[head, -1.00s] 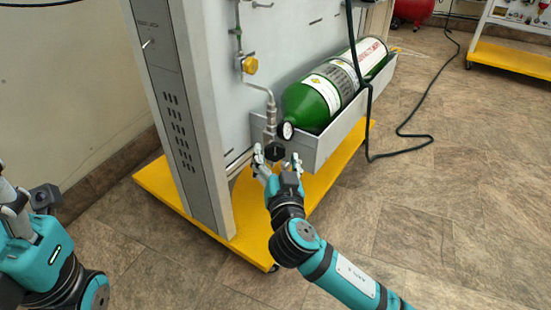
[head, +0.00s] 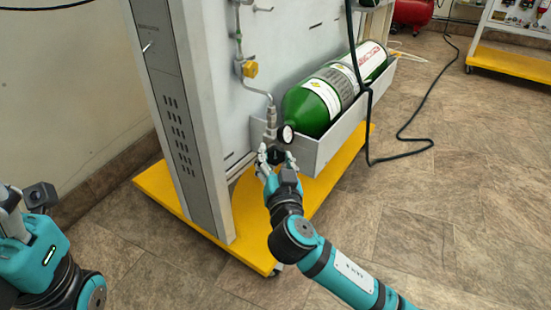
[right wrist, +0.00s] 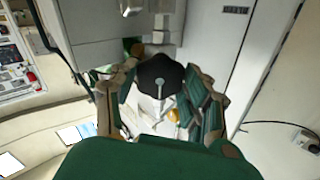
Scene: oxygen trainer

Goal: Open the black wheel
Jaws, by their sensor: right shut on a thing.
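The black wheel (head: 276,156) sits low on the valve at the neck of the green cylinder (head: 305,106), below a round gauge (head: 286,134). My right gripper (head: 277,161) is at the wheel, with fingers on both sides, shut on it and partly hiding it. In the right wrist view the dark, lobed wheel (right wrist: 160,73) with its pale central stem lies between the fingers of the right gripper (right wrist: 160,92). My left gripper (head: 12,205) is at the left edge, partly cut off and away from the panel; its opening is unclear.
The cylinder lies in a grey tray (head: 335,140) on the trainer panel, above a yellow base (head: 250,250). A yellow-knobbed valve (head: 250,69) and pipe are above the wheel. A dark hose (head: 367,120) hangs to the right. The floor at right is mostly clear.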

